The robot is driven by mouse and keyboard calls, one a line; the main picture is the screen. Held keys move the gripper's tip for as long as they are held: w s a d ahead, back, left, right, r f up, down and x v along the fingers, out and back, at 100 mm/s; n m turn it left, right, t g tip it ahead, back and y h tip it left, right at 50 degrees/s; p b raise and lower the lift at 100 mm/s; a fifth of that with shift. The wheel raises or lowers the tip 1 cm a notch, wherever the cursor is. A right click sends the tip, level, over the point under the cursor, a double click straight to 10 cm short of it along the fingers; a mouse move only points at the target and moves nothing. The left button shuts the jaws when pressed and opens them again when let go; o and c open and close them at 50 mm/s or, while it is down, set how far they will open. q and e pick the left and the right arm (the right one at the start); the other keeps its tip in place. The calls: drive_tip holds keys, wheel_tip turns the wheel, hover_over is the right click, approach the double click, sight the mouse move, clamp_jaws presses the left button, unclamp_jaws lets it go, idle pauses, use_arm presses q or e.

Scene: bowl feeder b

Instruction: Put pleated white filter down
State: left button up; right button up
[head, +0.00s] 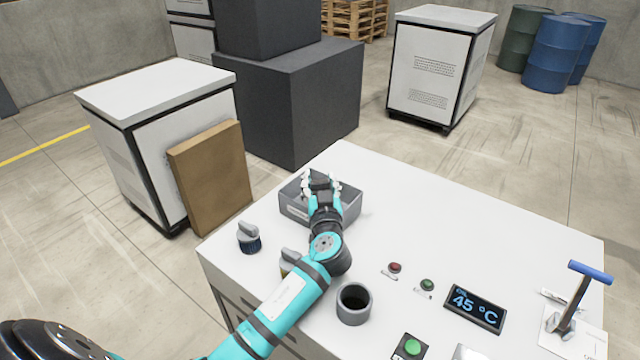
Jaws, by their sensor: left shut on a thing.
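My left gripper (321,182) reaches from the left over a grey open bin (296,209) near the table's far left corner. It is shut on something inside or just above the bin. Small white parts show on both sides of the gripper and fit the pleated white filter, but the hand hides most of it. I cannot tell whether the filter touches the bin floor. My right gripper is not in view.
The white table (440,220) holds a dark-ribbed knob (249,238), a grey cup (354,303), red (394,267) and green (427,284) buttons, a temperature display (475,308) and a blue-handled tool (577,294). Free table lies right of the bin.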

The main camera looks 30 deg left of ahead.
use_arm(q)
drive_tip(key=o, duration=1.3)
drive_tip(key=shift+f, duration=0.3)
drive_tip(key=shift+c, duration=0.2)
drive_tip(key=shift+r+p, duration=0.6)
drive_tip(key=shift+p, duration=0.2)
drive_tip(key=shift+s+d, duration=0.2)
drive_tip(key=shift+s, duration=0.05)
drive_tip(key=b+v, duration=0.3)
drive_tip(key=v, duration=0.8)
drive_tip(key=shift+s+r, duration=0.15)
drive_tip(key=shift+r, duration=0.05)
drive_tip(key=shift+d, duration=0.1)
